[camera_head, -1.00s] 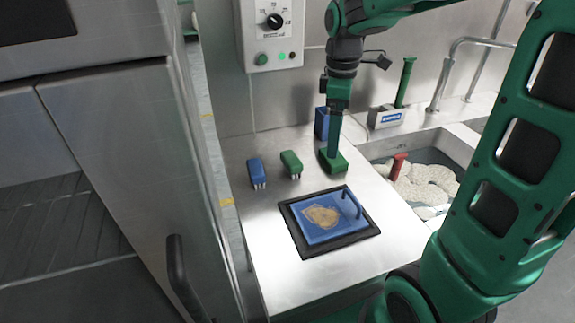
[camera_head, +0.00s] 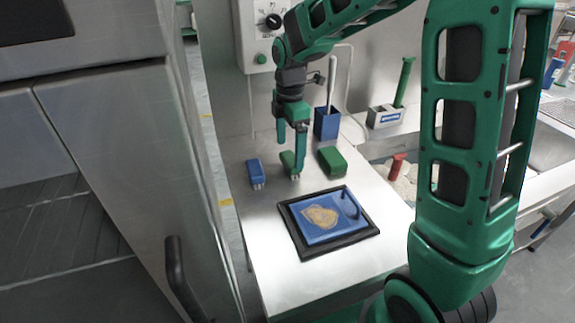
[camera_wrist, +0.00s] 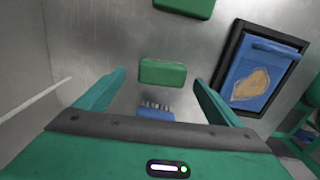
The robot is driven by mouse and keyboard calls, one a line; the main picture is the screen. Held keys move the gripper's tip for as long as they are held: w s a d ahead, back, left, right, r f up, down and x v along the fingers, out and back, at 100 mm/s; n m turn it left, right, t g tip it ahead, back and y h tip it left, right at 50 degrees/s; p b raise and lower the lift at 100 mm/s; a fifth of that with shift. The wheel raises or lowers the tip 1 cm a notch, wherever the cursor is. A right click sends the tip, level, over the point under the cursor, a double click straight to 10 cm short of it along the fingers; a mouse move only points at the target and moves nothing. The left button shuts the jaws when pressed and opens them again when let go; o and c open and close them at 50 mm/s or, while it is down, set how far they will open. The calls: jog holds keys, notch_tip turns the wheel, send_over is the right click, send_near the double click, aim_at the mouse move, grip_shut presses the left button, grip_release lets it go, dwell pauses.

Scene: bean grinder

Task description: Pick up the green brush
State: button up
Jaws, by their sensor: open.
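The green brush (camera_head: 287,160) lies on the steel table in the head view, partly hidden by my gripper (camera_head: 292,148). In the wrist view the green brush (camera_wrist: 162,73) shows between the two spread fingertips of my gripper (camera_wrist: 156,80), with a gap on each side. My gripper is open and empty over it. I cannot tell exactly how high the fingertips are above the table.
A blue brush (camera_head: 256,173) lies to the left, its bristles showing. A larger green block (camera_head: 331,161) is close on the right. A blue holder (camera_head: 326,123) stands behind. A black-framed blue tray (camera_head: 351,245) holds a brown patch in front.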

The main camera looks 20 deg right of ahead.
aim_at(290, 158)
notch_tip(290, 158, down, 4)
jog(key=shift+s+f, duration=0.15)
jog(key=shift+f, duration=0.05)
jog(key=c, duration=1.2)
jog(key=shift+r, duration=0.2)
jog(key=shift+r, duration=0.25)
jog(key=r, duration=0.3)
jog(key=shift+s+a+r, duration=0.1)
jog(key=shift+s+r, duration=0.1)
jog(key=shift+r, duration=0.2)
jog(key=s+a+r, duration=0.2)
jog(key=s, duration=0.1)
jog(key=s+a+r, duration=0.4)
jog(key=s+a, duration=0.1)
jog(key=shift+s+a+r, duration=0.1)
jog(key=shift+s+r, duration=0.1)
jog(key=shift+s, duration=0.1)
